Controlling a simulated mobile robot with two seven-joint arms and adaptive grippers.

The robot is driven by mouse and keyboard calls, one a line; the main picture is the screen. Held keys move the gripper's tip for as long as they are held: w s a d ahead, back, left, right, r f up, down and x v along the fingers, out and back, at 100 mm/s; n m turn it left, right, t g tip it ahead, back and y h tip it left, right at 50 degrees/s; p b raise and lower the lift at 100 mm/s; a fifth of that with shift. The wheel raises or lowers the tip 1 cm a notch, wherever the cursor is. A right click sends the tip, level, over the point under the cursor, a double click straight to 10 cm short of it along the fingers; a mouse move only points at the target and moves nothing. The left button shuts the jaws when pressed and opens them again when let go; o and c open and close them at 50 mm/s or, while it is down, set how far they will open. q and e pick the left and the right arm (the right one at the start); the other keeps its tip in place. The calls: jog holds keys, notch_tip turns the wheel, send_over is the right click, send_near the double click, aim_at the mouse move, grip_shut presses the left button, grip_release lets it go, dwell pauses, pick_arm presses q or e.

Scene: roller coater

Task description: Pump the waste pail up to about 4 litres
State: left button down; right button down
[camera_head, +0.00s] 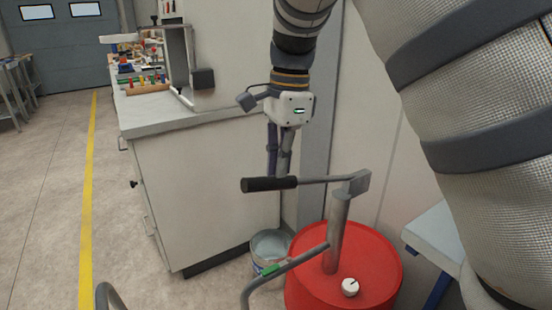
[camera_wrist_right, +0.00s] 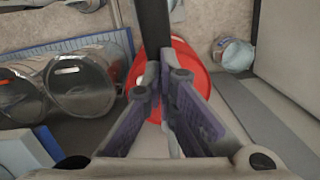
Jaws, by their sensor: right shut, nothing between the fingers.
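The red drum (camera_head: 370,262) carries an upright grey pump column (camera_head: 338,232). Its lever ends in a black grip (camera_head: 268,184) pointing left, roughly level. My right gripper (camera_head: 279,172) is shut and empty, pointing down with its fingertips at the grip, partly hidden behind it. In the right wrist view the shut fingers (camera_wrist_right: 166,72) are beside the dark lever (camera_wrist_right: 155,25) over the red drum (camera_wrist_right: 190,58); I cannot tell whether they touch it. The pail (camera_head: 271,246) stands on the floor left of the drum, pale inside; its level is unreadable. It also shows in the wrist view (camera_wrist_right: 233,54). My left gripper is not in view.
A bent grey pipe (camera_head: 290,262) runs from the column down left, in front of the pail. A white cap (camera_head: 350,287) sits on the drum. A cabinet (camera_head: 205,190) stands behind left. Metal cylinders (camera_wrist_right: 82,85) lie left in the wrist view. Floor at left is clear.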

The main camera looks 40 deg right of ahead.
jog(key=shift+s+d+r, duration=0.2)
jog(key=shift+d+r, duration=0.05)
jog(key=shift+d, duration=0.5)
jog(key=shift+s+d+r, duration=0.2)
jog(key=shift+d+r, duration=0.05)
jog(key=shift+d, duration=0.5)
notch_tip(320, 180, up, 12)
jog(key=d, duration=0.1)
jog(key=shift+s, duration=0.15)
